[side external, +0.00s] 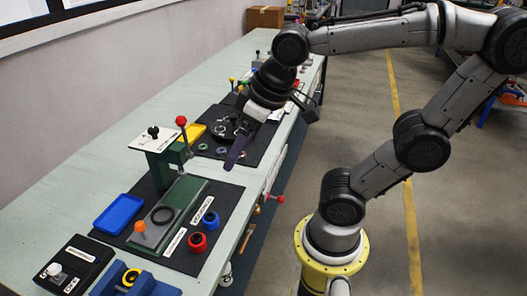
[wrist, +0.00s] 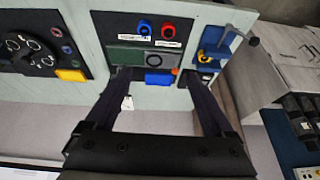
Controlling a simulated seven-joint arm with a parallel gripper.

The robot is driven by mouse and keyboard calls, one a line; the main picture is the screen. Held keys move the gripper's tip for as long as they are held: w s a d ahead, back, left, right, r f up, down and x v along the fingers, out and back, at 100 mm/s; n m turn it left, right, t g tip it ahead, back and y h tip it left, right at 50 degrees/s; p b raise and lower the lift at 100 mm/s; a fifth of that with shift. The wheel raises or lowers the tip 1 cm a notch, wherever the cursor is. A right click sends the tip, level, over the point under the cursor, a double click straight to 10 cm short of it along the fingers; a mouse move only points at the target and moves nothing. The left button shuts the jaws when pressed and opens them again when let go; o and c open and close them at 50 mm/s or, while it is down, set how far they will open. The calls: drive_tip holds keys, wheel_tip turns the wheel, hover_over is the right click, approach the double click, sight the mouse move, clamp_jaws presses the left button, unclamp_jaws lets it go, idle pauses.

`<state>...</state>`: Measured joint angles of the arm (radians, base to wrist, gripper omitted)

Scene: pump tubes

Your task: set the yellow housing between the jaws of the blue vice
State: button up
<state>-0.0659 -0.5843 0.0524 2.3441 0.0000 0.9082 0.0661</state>
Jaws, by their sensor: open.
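The blue vice (side external: 162,289) stands at the bottom edge of the side view, partly cut off. It also shows at the upper right of the wrist view (wrist: 213,38) with its grey handle. The yellow housing (side external: 131,276), a small ring with a dark centre, appears to sit in the vice, between its blue parts. In the wrist view a small yellow patch (wrist: 202,55) shows at the vice; how it is seated cannot be told. My gripper (side external: 232,164) is open and empty above the bench, well away from the vice. Its two dark fingers stand wide apart in the wrist view (wrist: 163,76).
A green press (side external: 160,165) with a red-knobbed lever stands mid-bench. A red housing (side external: 197,243) and a blue housing (side external: 210,219) lie on its dark mat. A blue tray (side external: 118,214) is beside it. A black box (side external: 72,265) stands left of the vice.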

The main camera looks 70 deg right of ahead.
drive_tip(key=shift+t, duration=0.4)
drive_tip(key=s, duration=0.1)
drive_tip(key=s+d+f, duration=0.1)
drive_tip(key=s, duration=0.2)
drive_tip(key=shift+s+d+f, duration=0.2)
